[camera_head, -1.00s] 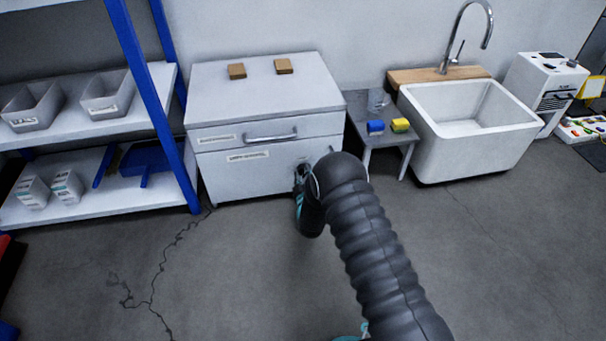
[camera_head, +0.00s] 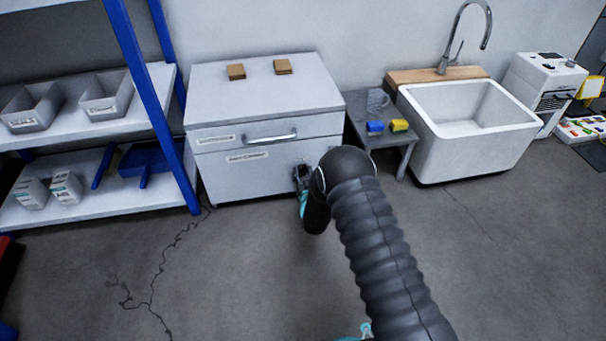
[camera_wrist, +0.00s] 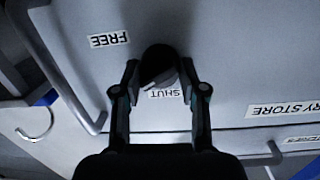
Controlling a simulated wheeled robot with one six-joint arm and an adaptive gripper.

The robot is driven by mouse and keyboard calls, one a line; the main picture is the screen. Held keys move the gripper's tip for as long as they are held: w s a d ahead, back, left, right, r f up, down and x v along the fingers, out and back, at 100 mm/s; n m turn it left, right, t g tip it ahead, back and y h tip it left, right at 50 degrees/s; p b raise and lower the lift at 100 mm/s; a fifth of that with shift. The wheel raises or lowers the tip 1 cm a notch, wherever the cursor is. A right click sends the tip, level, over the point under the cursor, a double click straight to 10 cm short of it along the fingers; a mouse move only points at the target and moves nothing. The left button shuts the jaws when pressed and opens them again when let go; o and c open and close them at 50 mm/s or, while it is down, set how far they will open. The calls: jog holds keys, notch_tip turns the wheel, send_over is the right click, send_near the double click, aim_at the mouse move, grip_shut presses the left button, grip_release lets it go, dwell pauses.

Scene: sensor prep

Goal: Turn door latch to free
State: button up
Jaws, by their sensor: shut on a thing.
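The door latch (camera_wrist: 159,62) is a dark round knob on the light grey cabinet door (camera_wrist: 215,50). In the wrist view, it sits between the two fingertips of my gripper (camera_wrist: 160,75), which is shut on it. A SHUT label (camera_wrist: 163,92) lies just below the knob and a FREE label (camera_wrist: 109,39) lies to its upper left; both read upside down. I cannot tell clearly which label the knob points to. In the head view, my gripper (camera_head: 301,178) is at the right part of the cabinet's lower front (camera_head: 235,180), and the latch is hidden there.
A drawer handle (camera_head: 270,137) runs above the door. A blue-framed shelf (camera_head: 150,90) stands left of the cabinet. A small grey table (camera_head: 385,138) with a blue and a yellow block, and a white sink (camera_head: 470,115), stand right. Floor in front is clear.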

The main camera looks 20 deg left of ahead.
jog(key=m, duration=0.5)
jog(key=shift+w+d, duration=0.1)
jog(key=shift+g+y, duration=0.3)
jog(key=shift+y, duration=0.1)
jog(key=o, duration=1.1)
jog(key=shift+o, duration=0.2)
jog(key=v, duration=1.2)
jog(key=shift+f, duration=0.1)
